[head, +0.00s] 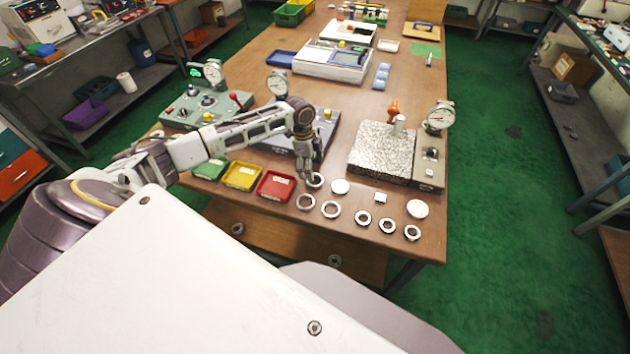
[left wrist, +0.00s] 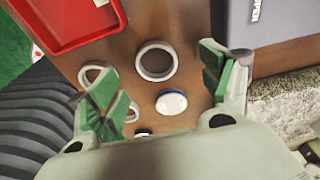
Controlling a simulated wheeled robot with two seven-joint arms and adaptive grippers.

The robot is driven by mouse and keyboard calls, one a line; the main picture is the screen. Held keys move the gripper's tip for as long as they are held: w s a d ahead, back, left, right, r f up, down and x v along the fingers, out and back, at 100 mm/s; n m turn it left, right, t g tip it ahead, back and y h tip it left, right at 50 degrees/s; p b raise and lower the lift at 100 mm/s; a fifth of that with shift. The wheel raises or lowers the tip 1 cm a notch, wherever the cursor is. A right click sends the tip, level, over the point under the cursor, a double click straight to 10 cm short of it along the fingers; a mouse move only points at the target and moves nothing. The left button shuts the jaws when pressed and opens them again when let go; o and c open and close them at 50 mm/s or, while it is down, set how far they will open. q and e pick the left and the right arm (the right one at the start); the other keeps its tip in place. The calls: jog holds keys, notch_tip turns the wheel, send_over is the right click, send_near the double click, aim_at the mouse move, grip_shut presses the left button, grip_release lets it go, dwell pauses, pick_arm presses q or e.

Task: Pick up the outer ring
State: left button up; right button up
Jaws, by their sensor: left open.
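Several metal rings lie flat on the brown table. The largest-looking ring in the left wrist view (left wrist: 155,61) lies ahead, between the lines of my left gripper's fingers; it seems to be the ring just below the gripper in the head view (head: 316,186). A ring (head: 306,202) sits nearer the front edge, and more rings (head: 362,217) run in a row to the right. My left gripper (head: 304,177) is open and empty above the rings, pointing down; its green-padded fingers show spread in the left wrist view (left wrist: 163,82). My right gripper is not in view.
A white disc (head: 340,187) lies close beside the nearest ring. Red (head: 276,186), yellow (head: 242,176) and green trays stand to the left. A granite plate (head: 382,152) with a dial gauge (head: 439,117) stands behind right.

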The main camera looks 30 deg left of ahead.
pick_arm(q)
jog(key=shift+d+f, duration=0.1)
jog(key=f, duration=0.2)
jog(key=d+f+p, duration=0.1)
jog(key=f, duration=0.1)
jog(key=shift+s+d, duration=0.1)
jog(key=shift+s, duration=0.1)
jog(key=shift+f, duration=0.45)
jog(key=shift+c, duration=0.2)
jog(key=c, duration=1.1)
jog(key=shift+r, duration=0.1)
notch_tip(320, 180, up, 10)
jog(key=shift+b, duration=0.45)
